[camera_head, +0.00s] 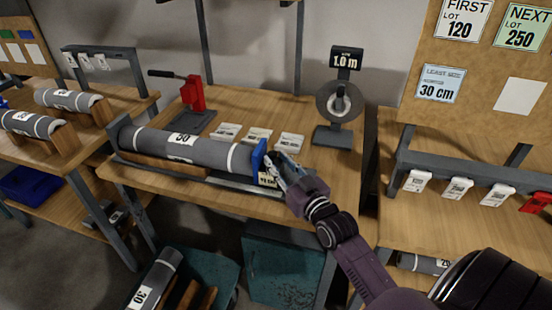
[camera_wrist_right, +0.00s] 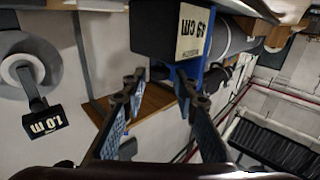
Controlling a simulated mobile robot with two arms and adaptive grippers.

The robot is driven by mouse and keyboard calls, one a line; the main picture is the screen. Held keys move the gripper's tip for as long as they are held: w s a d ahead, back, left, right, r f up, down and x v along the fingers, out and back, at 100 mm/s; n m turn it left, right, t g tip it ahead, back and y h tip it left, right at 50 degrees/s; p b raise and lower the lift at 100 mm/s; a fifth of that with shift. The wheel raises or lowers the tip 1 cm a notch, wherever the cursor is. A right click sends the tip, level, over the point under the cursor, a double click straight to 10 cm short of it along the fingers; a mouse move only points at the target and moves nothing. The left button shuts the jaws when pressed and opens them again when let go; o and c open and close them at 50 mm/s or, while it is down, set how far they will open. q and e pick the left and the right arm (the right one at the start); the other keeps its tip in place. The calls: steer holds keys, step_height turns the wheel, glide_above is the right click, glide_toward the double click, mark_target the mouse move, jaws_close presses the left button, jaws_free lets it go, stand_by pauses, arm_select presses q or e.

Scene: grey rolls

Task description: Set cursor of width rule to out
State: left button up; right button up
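The width rule (camera_head: 238,183) is a grey metal rail along the front of the middle bench, below a large grey roll (camera_head: 190,145) with a white label. Its cursor (camera_head: 259,155) is a blue plate at the roll's right end, with a dark block and a pale cm label under it. The cursor also shows in the right wrist view (camera_wrist_right: 212,78), with its label upside down. My right gripper (camera_head: 275,163) is at the cursor's right side. Its fingers are apart in the wrist view (camera_wrist_right: 160,84), with the blue part near one fingertip; contact is unclear. My left gripper is out of view.
A red lever press (camera_head: 193,95) stands behind the roll. A round gauge marked 1.0 m (camera_head: 341,102) stands at the bench's back right. Several cards lie behind the cursor. Another bench with hanging tags (camera_head: 457,190) is at the right.

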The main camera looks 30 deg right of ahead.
steer(key=shift+w, duration=0.75)
steer(key=shift+c, duration=0.5)
jaws_close()
steer(key=shift+d, duration=0.1)
